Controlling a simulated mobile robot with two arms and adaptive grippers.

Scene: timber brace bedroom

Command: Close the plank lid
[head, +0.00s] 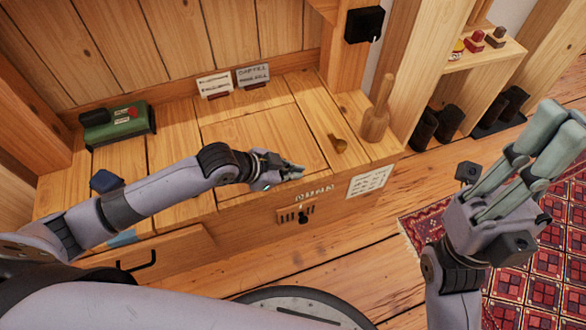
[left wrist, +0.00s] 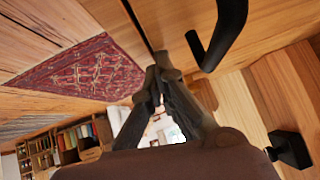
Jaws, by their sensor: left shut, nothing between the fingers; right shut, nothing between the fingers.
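The plank lid (head: 262,140) is a broad wooden panel in the top of the wooden bench. It looks flat, about level with the boards around it; whether its front edge sits fully flush I cannot tell. My left gripper (head: 292,170) is shut and empty at the lid's front edge, its arm crossing the bench top from the left. Its closed fingers also show in the left wrist view (left wrist: 165,82), near a black hooked bar (left wrist: 225,35). My right gripper (head: 562,135) is shut and empty, raised over the floor at the right, away from the lid.
A green box (head: 118,126), two small cards (head: 234,82) and a wooden mallet-like object (head: 377,112) stand on the bench. A dark latch (head: 303,217) and a black hook (head: 140,262) are on its front. A red rug (head: 520,285) lies at the right.

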